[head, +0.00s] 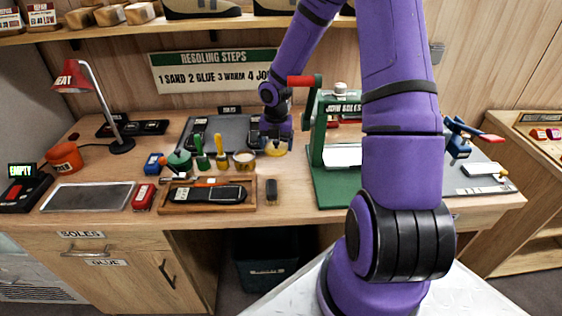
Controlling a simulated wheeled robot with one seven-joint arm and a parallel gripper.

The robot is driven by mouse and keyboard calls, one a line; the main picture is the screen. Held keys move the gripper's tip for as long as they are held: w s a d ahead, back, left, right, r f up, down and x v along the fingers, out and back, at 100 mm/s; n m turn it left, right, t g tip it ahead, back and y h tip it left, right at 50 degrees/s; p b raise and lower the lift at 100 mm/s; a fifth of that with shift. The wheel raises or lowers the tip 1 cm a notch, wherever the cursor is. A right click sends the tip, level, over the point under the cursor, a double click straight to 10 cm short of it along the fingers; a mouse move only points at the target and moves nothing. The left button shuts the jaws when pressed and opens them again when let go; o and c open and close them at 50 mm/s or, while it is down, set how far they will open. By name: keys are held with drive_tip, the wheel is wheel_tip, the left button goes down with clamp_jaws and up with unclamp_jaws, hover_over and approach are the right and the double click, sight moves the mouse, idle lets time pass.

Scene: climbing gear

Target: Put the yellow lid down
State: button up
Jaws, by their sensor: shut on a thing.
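The yellow lid (276,152) is a small round disc at the tips of my gripper (277,143), which is shut on it. The lid is at the workbench, left of the green press; I cannot tell whether it touches the bench top or hangs just above it. My purple arm comes down from the upper right, and the gripper points downward, partly hiding the lid's top. A small round pot with a pale top (244,160) stands just left of the lid.
The green press (318,150) stands close on the right. A wooden tray (250,207) holds a black sole in front. Bare bench shows around the small black block (271,190).

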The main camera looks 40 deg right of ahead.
sight(277, 166)
drive_tip(key=shift+f, duration=3.4)
drive_tip(key=o, duration=0.8)
drive_tip(key=shift+f, duration=0.15)
wheel_tip(277, 166, up, 12)
drive_tip(key=shift+r, duration=0.2)
